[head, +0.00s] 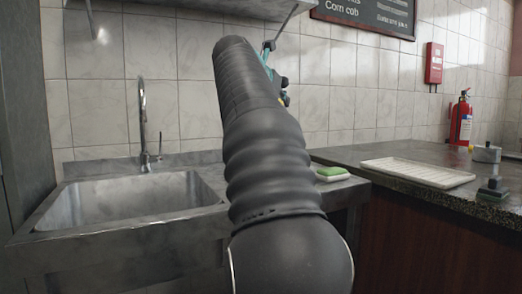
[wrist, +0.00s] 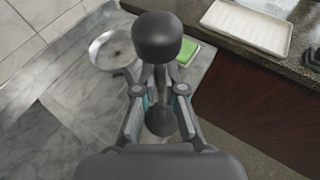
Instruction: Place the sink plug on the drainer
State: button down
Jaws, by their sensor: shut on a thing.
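My gripper (wrist: 158,88) is shut on a dark thing with a rounded black head, a thin stem and a grey rounded lower end, which I take to be the sink plug (wrist: 157,37). The head sticks out beyond the fingertips. In the head view my arm hides the plug and most of the gripper; only some teal and dark gripper parts show behind it. The drainer, a white ribbed tray (head: 418,172), lies on the dark counter at right. It also shows at the upper right of the wrist view (wrist: 250,26), apart from the plug. Nothing is seen on it.
A steel sink (head: 130,202) with a tap (head: 145,125) is at left. A green sponge (head: 332,173) lies beside the counter, near a round metal pan (wrist: 113,50). A dark knobbed block (head: 493,190), a metal pot (head: 487,153) and a fire extinguisher (head: 461,120) stand at right.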

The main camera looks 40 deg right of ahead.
jog(key=w+a+f+b, duration=0.1)
jog(key=w+f+b, duration=0.1)
jog(key=w+f, duration=0.7)
jog(key=shift+a+f, duration=0.3)
jog(key=shift+a, duration=0.05)
jog(key=shift+w+f, duration=0.1)
jog(key=shift+f, duration=0.05)
jog(key=c, duration=1.3)
grip_release()
jog(key=shift+o, duration=0.2)
jog(key=v, duration=1.2)
